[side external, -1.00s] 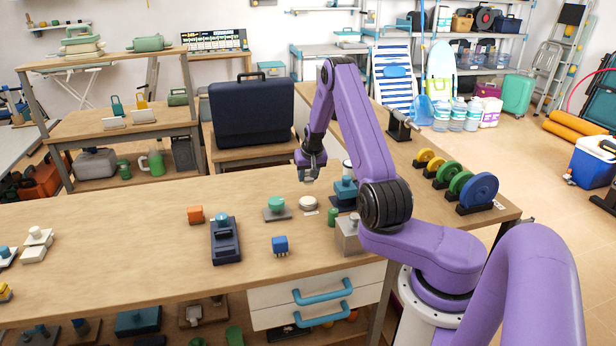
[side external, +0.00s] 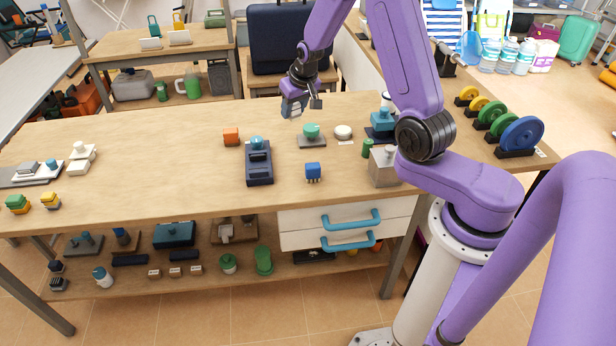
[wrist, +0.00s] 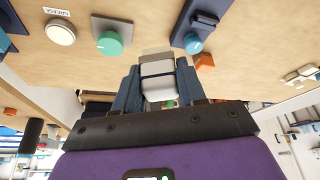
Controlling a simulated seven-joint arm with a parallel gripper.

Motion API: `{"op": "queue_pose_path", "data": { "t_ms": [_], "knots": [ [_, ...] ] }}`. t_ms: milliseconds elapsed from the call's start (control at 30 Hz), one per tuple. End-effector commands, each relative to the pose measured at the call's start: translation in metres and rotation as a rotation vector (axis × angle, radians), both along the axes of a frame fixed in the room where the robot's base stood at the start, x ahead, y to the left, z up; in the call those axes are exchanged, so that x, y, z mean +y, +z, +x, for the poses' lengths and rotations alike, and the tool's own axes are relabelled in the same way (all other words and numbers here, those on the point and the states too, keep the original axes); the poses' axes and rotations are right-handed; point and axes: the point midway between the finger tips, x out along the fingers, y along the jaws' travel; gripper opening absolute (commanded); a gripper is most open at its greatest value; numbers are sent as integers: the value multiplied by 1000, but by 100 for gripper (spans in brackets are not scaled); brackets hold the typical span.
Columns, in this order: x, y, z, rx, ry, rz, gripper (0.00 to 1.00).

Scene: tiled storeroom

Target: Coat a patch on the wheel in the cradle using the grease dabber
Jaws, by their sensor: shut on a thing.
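My gripper (side external: 303,104) is above the worktable, behind and slightly left of a green-knobbed block. In the wrist view its fingers (wrist: 160,85) are shut on a pale block with a beige end, probably the grease dabber (wrist: 158,66). Its full shape is hidden by the fingers. A round white pad (side external: 343,132) lies on the table; in the wrist view the pad (wrist: 60,32) has a label reading GREASE beside it. At the right, a large blue wheel (side external: 522,133) stands upright in a black cradle (side external: 513,153), apart from my gripper.
Green and yellow wheels (side external: 490,112) stand behind the blue one. The green-knobbed block (side external: 311,132), a navy device (side external: 258,163), a small blue block (side external: 313,172), an orange block (side external: 231,137) and a grey box (side external: 383,167) stand on the table.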

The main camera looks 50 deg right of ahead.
Motion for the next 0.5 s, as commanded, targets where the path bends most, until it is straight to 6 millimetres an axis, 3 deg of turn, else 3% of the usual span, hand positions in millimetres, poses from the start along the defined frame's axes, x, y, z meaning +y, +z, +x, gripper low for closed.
{"op": "queue_pose_path", "data": {
  "t_ms": [33, 200, 333, 500],
  "knots": [
    [24, 8, -5, -2, 53, -1, 16],
    [83, 22, -29, -1, 196, 0, 16],
    [110, 28, -46, -2, 270, 0, 16],
    [123, 30, -56, 0, 313, -1, 16]
  ]
}}
